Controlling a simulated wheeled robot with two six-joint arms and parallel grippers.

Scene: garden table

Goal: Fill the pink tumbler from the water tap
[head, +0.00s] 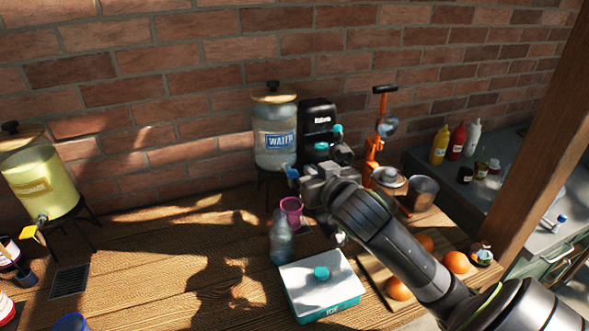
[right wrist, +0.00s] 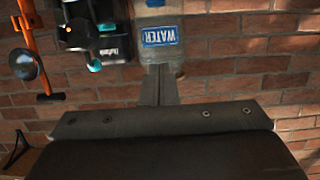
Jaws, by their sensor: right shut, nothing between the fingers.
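The water dispenser (head: 275,140) is a clear jar with a blue WATER label and a wooden lid, standing on a dark stand against the brick wall. It shows upside down in the right wrist view (right wrist: 158,17). Its blue tap (head: 291,172) is low on the front. The pink tumbler (head: 291,206) stands upright below the tap, partly behind a clear bottle; its contents cannot be made out. My right gripper (head: 303,180) is at the tap, its fingers (right wrist: 158,85) shut and empty; whether they touch the tap is unclear. My left gripper is out of view.
The clear bottle (head: 281,240) stands just in front of the tumbler. An ICE box (head: 320,287) is at the front, with oranges (head: 398,289) on a board to its right. A black machine (head: 318,122) and an orange press (head: 375,150) stand behind my right arm. The table's left middle is clear.

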